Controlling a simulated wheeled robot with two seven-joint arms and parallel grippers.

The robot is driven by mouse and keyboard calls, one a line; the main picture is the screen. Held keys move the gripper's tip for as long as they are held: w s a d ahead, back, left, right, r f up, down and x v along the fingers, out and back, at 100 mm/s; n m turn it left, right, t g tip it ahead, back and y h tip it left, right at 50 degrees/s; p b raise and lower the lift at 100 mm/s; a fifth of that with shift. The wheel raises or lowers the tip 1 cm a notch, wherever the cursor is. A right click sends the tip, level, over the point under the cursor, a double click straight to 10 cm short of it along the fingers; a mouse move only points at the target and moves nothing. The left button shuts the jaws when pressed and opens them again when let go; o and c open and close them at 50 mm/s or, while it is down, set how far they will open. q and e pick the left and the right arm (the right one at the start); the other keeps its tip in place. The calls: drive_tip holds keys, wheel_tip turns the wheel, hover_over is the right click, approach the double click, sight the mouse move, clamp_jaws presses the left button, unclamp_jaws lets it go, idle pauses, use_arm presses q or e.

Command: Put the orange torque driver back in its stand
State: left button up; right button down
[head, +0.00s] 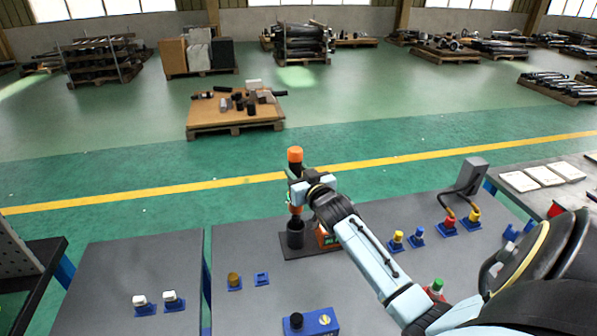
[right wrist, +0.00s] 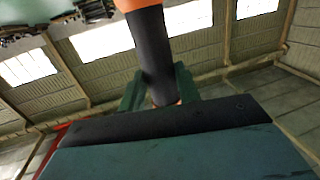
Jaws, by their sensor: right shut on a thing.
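The orange torque driver (head: 295,155) is upright in the head view, with an orange top, a dark body and orange again near its lower end. My right gripper (head: 299,190) is shut around its middle. In the right wrist view the driver's black shaft (right wrist: 155,50) stands between the fingers (right wrist: 160,88), with orange at its upper end. The stand has a dark cup (head: 295,233) on a dark base plate, directly below the driver in the picture. I cannot tell whether the driver's lower end is inside the cup or just above it. My left gripper is out of view.
Blue holders with yellow (head: 397,237), blue and red parts stand to the right. A blue box with a black knob (head: 311,322) is at the front. The table left of the stand is mostly clear.

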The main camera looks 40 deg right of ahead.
drive_tip(key=shift+r, duration=0.15)
idle(0.8)
idle(0.5)
drive_tip(key=shift+f+b, duration=2.9)
drive_tip(key=shift+f, duration=1.8)
drive_tip(key=c, duration=1.1)
unclamp_jaws()
drive_tip(key=shift+o, duration=0.9)
drive_tip(key=p+v, duration=0.4)
drive_tip(key=v, duration=0.1)
drive_tip(key=shift+f, duration=0.15)
